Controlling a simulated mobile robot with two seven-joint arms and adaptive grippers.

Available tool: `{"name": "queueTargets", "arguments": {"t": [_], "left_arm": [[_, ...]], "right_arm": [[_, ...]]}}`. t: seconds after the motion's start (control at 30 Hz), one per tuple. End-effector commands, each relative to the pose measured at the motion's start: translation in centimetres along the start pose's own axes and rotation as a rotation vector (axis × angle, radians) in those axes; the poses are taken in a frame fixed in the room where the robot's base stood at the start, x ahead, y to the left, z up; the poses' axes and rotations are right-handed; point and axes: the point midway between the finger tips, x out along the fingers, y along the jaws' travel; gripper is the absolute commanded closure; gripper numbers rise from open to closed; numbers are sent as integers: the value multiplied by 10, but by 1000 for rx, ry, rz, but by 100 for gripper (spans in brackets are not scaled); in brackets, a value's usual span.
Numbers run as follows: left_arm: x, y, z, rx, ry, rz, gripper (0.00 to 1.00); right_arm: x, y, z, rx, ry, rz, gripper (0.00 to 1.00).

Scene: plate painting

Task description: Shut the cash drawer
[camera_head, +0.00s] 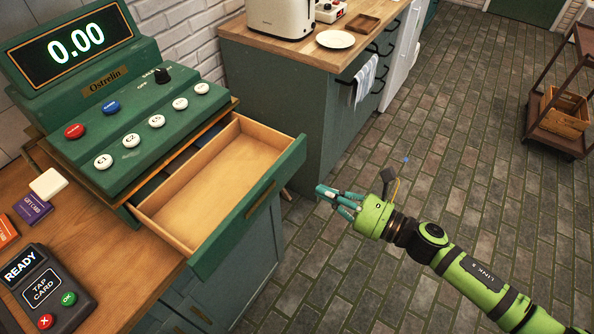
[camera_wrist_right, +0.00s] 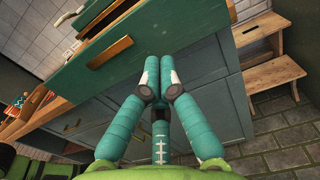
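The green cash register (camera_head: 130,120) stands on the wooden counter at the left, its display reading 0.00. Its cash drawer (camera_head: 225,170) is pulled well out, with an empty wooden inside and a green front (camera_head: 250,210) with a handle. My right gripper (camera_head: 328,194) is to the right of the drawer front, apart from it in the head view, with its teal fingers drawn together and nothing between them. In the right wrist view, the fingertips (camera_wrist_right: 163,70) are closed and point toward a green front (camera_wrist_right: 150,45) with a brown handle. My left gripper is not in view.
A card reader (camera_head: 45,290) and small cards lie on the counter (camera_head: 130,275) at the left. Behind is a second counter with a toaster (camera_head: 281,15) and plate (camera_head: 335,39). A wooden step stool (camera_wrist_right: 265,50) shows in the wrist view. The tiled floor around my arm is clear.

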Motion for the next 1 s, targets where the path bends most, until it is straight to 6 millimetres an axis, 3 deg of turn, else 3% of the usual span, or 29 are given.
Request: {"name": "queueTargets", "arguments": {"t": [0.2,0.4,0.9,1.0], "left_arm": [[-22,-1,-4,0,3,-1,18],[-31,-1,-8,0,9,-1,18],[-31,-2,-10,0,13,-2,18],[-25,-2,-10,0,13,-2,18]], "right_arm": [[46,0,5,1,-2,0,100],[70,0,2,3,1,-1,100],[78,0,-1,2,2,-1,100],[88,0,-3,3,-1,0,100]]}}
